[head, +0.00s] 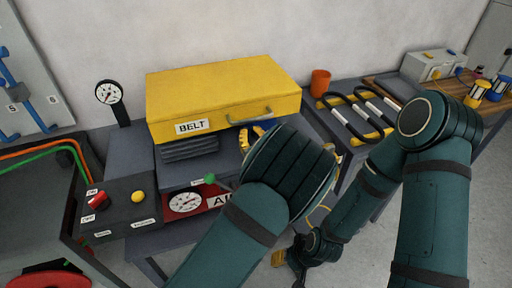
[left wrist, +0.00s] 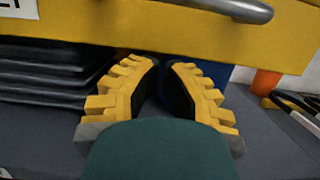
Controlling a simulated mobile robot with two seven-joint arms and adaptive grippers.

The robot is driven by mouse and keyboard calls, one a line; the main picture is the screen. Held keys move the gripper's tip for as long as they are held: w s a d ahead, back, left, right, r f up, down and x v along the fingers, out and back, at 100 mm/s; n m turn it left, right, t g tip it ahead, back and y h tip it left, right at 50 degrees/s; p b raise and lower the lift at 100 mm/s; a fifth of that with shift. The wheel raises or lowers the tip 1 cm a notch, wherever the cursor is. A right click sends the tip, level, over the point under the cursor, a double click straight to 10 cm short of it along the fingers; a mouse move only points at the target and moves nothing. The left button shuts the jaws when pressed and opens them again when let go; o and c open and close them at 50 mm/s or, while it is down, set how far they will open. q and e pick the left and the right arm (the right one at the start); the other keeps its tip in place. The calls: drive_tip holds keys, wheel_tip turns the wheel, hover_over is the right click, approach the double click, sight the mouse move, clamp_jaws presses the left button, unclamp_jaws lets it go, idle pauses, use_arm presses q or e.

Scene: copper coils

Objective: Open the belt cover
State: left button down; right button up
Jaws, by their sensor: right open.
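The yellow belt cover (head: 220,95), labelled BELT, lies closed on a grey stand in the head view. Its grey bar handle (head: 249,117) is on the front face at the right. In the left wrist view the cover's front (left wrist: 130,20) and handle (left wrist: 235,8) cross the top. My left gripper (left wrist: 164,66) is open and empty, its yellow fingers below the handle and apart from it. In the head view its fingers (head: 252,136) are partly hidden by my arm. My right gripper (head: 282,258) is low, beyond my left forearm, largely hidden, and open.
Black belts (head: 189,148) lie under the cover. A red gauge panel (head: 185,203) and green lever (head: 210,179) are in front. A button box (head: 120,207) and gauge (head: 109,93) stand left. An orange cup (head: 320,83) and black-handled tools (head: 357,115) are on the right table.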

use_arm(q)
drive_tip(key=r, duration=0.1)
drive_tip(key=s+r+p, duration=0.1)
drive_tip(key=r+p, duration=0.1)
drive_tip(key=shift+s+d+r, duration=0.15)
drive_tip(key=shift+d+r, duration=0.1)
